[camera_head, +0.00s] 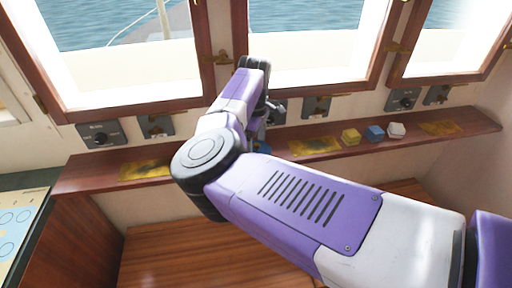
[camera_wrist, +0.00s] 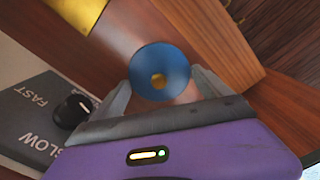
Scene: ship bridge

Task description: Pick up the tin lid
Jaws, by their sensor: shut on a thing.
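The tin lid (camera_wrist: 160,62) is a round blue disc with a small gold centre, seen in the wrist view. My gripper (camera_wrist: 162,88) is shut on it, with one grey finger at each side of its rim. It is over or at the wooden shelf (camera_wrist: 215,40); I cannot tell whether it touches the wood.
On the shelf (camera_head: 460,127) to the right are a yellow block (camera_head: 351,136), a blue block (camera_head: 375,133) and a white block (camera_head: 396,130). Yellow patches (camera_head: 316,146) lie on the shelf. Control panels (camera_head: 99,134) and framed windows stand behind it.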

